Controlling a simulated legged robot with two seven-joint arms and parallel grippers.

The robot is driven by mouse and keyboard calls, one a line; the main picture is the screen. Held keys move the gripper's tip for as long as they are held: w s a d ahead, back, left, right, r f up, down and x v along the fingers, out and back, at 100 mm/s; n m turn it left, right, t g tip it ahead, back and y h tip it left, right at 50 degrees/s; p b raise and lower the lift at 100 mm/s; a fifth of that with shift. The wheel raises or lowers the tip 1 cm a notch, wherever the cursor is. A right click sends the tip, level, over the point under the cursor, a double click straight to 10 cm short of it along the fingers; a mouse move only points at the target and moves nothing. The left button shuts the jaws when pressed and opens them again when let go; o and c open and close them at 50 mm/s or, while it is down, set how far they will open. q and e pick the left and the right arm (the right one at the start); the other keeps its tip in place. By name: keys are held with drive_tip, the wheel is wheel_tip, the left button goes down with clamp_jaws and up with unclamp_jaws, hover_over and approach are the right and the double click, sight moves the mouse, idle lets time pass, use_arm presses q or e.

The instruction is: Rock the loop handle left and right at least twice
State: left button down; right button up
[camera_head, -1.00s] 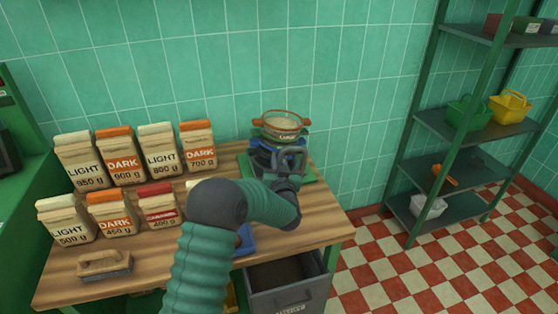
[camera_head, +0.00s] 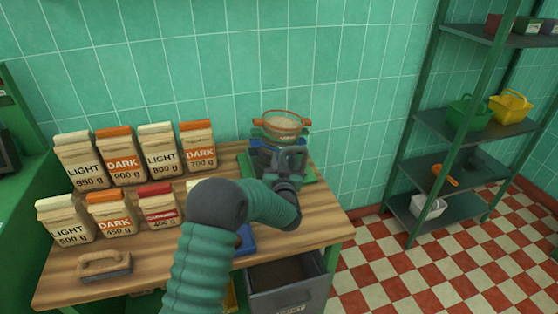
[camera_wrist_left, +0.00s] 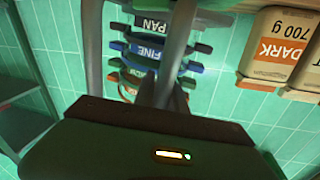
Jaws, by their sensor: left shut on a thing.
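A stack of labelled sieves (camera_head: 284,122) with a copper-orange top rim stands at the back right of the wooden table. In the left wrist view the sieve stack (camera_wrist_left: 150,52) appears upside down, with PAN and FINE labels readable. My left gripper (camera_head: 280,162) is at the near side of the stack, low down, shut on the grey loop handle. The gripper and its wrist hide much of the handle, so its exact tilt is hard to tell. My right gripper is not in view.
Several paper bags (camera_head: 122,158) marked LIGHT and DARK stand left on the table (camera_head: 170,262). A brush-like tool (camera_head: 104,265) lies at the front left. A grey bin (camera_head: 290,288) stands under the right edge. Shelves (camera_head: 462,172) with baskets stand at the right.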

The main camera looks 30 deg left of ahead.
use_arm(q)
drive_tip(key=shift+d+f, duration=0.15)
drive_tip(key=shift+f, duration=0.1)
drive_tip(key=s+n+b, duration=0.1)
drive_tip(key=b, duration=0.1)
drive_tip(key=a+f+n+b, duration=0.1)
drive_tip(key=b, duration=0.1)
drive_tip(key=shift+s+a+f+n, duration=0.25)
drive_tip(key=shift+s+a+n, duration=0.05)
drive_tip(key=shift+s, duration=0.1)
drive_tip(key=shift+s+a+r+n, duration=0.1)
drive_tip(key=shift+s+r+n, duration=0.1)
drive_tip(key=shift+n, duration=0.1)
drive_tip(key=shift+r, duration=0.1)
drive_tip(key=c, duration=1.7)
unclamp_jaws()
drive_tip(key=o, duration=0.3)
drive_tip(key=shift+s+r, duration=0.1)
drive_tip(key=shift+r, duration=0.1)
drive_tip(key=shift+o, duration=0.2)
